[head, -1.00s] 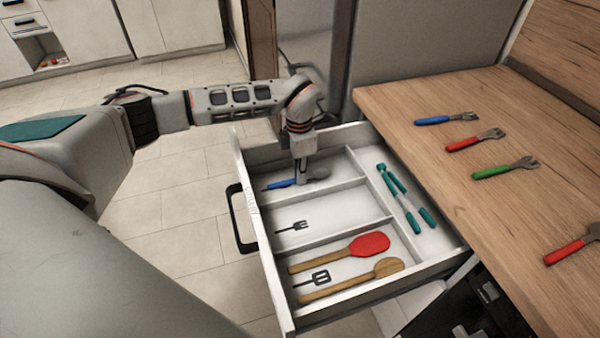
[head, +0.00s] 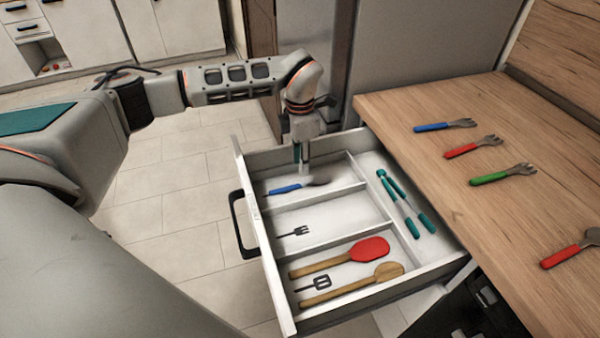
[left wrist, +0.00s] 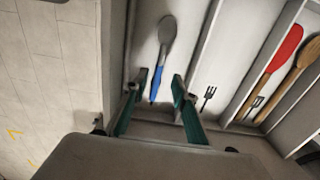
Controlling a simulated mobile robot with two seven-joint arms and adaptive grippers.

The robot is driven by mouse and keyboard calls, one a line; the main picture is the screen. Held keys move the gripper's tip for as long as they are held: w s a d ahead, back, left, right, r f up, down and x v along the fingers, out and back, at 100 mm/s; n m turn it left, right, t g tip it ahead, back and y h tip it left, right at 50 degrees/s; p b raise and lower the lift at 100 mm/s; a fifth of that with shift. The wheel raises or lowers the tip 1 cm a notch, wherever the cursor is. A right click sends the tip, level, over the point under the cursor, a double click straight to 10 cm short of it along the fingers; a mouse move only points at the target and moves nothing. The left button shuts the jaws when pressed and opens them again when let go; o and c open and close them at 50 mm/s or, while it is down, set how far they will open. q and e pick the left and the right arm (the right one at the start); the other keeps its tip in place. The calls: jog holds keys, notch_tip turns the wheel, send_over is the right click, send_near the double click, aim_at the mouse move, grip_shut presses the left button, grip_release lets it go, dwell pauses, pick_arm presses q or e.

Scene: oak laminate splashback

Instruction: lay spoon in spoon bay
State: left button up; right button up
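A spoon with a blue handle (head: 285,189) and a grey bowl lies flat in the far bay (head: 340,174) of the open drawer. In the left wrist view the spoon (left wrist: 157,75) lies lengthwise in its bay, clear of the side walls. My left gripper (head: 302,168) is above the spoon, pointing down. Its two teal fingers (left wrist: 155,87) are spread apart and empty, with the spoon's handle end showing between and beyond them. My right gripper is in neither view.
The middle bay (head: 340,218) is empty but for a fork mark. The near bay holds a red spatula (head: 370,249) and a wooden spoon (head: 388,271). Teal-handled tongs (head: 405,205) lie in the side bay. Several forks and other utensils lie on the wooden counter (head: 430,160).

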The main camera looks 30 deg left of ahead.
pick_arm(q)
notch_tip(320, 180, up, 5)
jog(key=shift+f, duration=0.1)
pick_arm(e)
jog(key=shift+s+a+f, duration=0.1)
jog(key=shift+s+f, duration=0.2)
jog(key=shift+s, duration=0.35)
